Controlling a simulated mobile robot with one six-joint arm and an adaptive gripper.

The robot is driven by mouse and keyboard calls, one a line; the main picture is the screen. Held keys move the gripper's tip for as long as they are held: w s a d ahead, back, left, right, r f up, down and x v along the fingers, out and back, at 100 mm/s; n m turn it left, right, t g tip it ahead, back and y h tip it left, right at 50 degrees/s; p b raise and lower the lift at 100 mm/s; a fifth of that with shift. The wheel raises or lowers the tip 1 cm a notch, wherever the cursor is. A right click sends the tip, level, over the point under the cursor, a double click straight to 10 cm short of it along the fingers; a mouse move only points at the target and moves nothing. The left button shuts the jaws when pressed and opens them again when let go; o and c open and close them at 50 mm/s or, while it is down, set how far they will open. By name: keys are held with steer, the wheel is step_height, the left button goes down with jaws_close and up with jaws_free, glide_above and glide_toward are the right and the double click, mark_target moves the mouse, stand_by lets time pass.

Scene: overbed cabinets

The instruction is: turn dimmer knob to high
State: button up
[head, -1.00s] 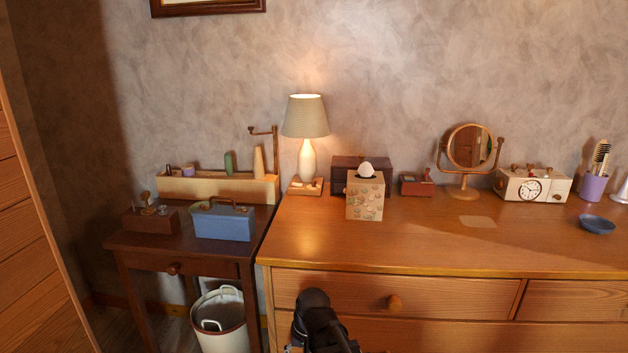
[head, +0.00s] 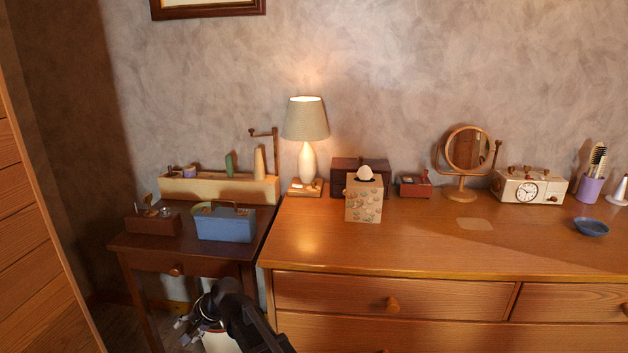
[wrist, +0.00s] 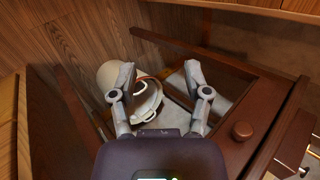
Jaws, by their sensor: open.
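A lit table lamp (head: 306,120) with a pale shade stands at the back left of the dresser. Its wooden base (head: 304,190) carries small pale parts; whether one is the dimmer knob is too small to tell. My gripper (wrist: 159,76) is open and empty in the wrist view, with its fingers apart over the view of a white bin. In the head view my gripper (head: 190,326) is low by the side table's front, well below and in front of the lamp, and partly blurred against the bin.
The dark side table (head: 175,262) holds a blue box (head: 225,226), a small brown box (head: 153,224) and a long pale wooden tray (head: 218,190). A tissue box (head: 364,202) stands right of the lamp. The white bin (wrist: 147,100) is below. The dresser's front top (head: 400,250) is clear.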

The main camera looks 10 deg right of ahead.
mark_target(312, 177)
steer(key=w+d+r+m+t+p, duration=0.1)
steer(key=w+r+m+t+p, duration=0.3)
steer(key=w+r, duration=0.3)
steer(key=w+d+r+m+t+p, duration=0.2)
steer(key=w+r+m+t+p, duration=0.2)
steer(key=r, duration=0.7)
steer(key=w+d+r+m+t+p, duration=0.2)
steer(key=w+r+m+t+p, duration=0.2)
steer(key=w+r, duration=0.5)
steer(key=shift+w+d+r+m+p, duration=0.1)
steer(key=shift+w+r+m+p, duration=0.05)
steer(key=shift+w+m+p, duration=0.65)
steer(key=shift+w+d+r+m+p, duration=0.1)
steer(key=shift+w+m+p, duration=0.5)
steer(key=shift+w+p, duration=0.4)
steer(key=w+d+r+m+t+h, duration=0.1)
steer(key=d+m+h, duration=0.3)
steer(key=d, duration=1.2)
steer(key=w+d+r+m+t+h, duration=0.2)
steer(key=w+d+m+t+h, duration=0.1)
steer(key=d+m, duration=1)
steer(key=w+d+h, duration=0.1)
steer(key=d+h, duration=0.1)
steer(key=d, duration=0.2)
steer(key=shift+w+d, duration=0.2)
steer(key=shift+f, duration=0.15)
